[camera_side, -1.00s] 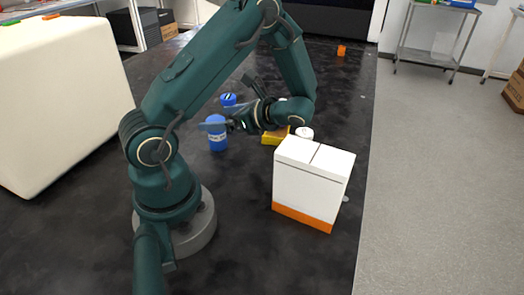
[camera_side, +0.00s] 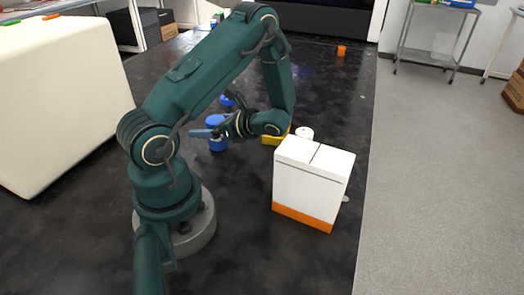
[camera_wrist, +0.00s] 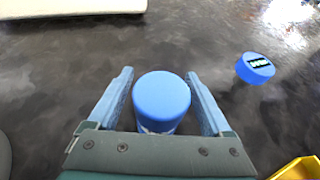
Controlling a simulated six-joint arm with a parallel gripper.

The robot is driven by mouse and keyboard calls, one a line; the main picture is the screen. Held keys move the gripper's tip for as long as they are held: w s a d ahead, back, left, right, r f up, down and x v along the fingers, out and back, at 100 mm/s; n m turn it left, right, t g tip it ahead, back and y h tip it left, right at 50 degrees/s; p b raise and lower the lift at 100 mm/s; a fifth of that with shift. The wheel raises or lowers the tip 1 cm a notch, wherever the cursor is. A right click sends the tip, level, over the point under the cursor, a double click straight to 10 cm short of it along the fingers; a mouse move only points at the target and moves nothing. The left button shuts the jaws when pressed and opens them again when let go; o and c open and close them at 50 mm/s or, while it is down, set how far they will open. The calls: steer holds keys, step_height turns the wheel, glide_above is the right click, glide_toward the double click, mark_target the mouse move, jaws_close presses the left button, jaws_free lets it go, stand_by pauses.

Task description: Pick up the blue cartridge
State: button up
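A blue cylindrical cartridge (camera_side: 217,146) stands upright on the dark bench. In the wrist view its round plain blue top (camera_wrist: 162,96) lies between the two fingers of my gripper (camera_wrist: 160,90). The fingers are apart, one on each side, with a narrow gap visible to the cartridge. In the side view my gripper (camera_side: 206,133) is at the cartridge's upper part and covers some of it. A second blue cylinder (camera_side: 227,100) stands farther back; its top (camera_wrist: 255,68) carries a dark marking and sits to the right in the wrist view.
A yellow object (camera_side: 272,140) and a white round-topped item (camera_side: 304,133) are right of my gripper. A white box with an orange base (camera_side: 310,185) stands nearer the camera. A large white block (camera_side: 60,100) is at left. A small orange item (camera_side: 341,50) lies far back.

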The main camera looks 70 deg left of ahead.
jaws_close()
steer(key=shift+r, duration=0.1)
